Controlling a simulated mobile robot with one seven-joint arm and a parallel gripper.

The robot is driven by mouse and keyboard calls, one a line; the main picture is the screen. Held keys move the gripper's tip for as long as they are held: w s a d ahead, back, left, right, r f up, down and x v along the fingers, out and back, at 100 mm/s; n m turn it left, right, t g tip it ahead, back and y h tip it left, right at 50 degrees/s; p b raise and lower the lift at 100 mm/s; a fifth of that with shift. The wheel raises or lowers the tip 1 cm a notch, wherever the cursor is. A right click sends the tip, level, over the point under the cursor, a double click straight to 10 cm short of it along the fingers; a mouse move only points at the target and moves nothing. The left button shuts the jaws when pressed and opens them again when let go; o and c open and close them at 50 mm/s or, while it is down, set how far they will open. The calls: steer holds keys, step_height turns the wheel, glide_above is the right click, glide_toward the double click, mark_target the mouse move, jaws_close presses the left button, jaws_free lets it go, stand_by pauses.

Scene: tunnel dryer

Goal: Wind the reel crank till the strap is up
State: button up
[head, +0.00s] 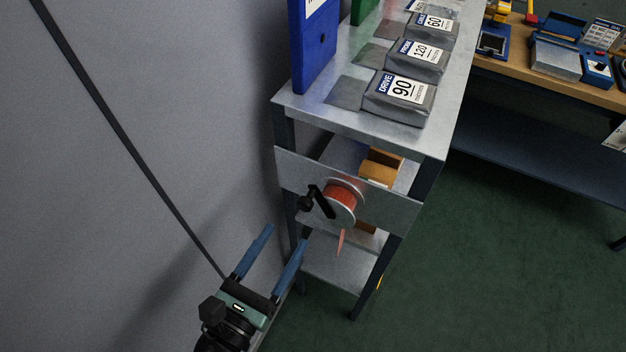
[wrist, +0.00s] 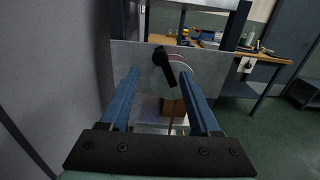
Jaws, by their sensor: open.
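The reel (head: 341,202), a grey-flanged drum wound with red strap, is mounted on a grey plate on the front of the metal bench. Its black crank (head: 321,201) has a dark knob (head: 305,204) at the left end. A short end of the red strap (head: 340,242) hangs below the reel. My gripper (head: 280,236) is open and empty, below and left of the reel, apart from it. In the wrist view the crank (wrist: 165,63) and reel (wrist: 172,78) appear ahead, between and beyond my two blue fingers (wrist: 164,78). The strap (wrist: 171,123) hangs down there too.
The metal bench (head: 300,112) holds several grey labelled packs (head: 400,97) and a blue binder (head: 313,50). A brown box (head: 379,172) sits on a shelf behind the plate. A grey wall (head: 150,120) runs close on the left. Green floor (head: 480,260) is clear on the right.

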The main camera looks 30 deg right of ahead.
mark_target(313, 190)
steer(key=p+x, duration=0.2)
steer(key=x, duration=1)
steer(key=shift+a, duration=0.1)
jaws_close()
steer(key=shift+a+f, duration=0.1)
stand_by(0.9)
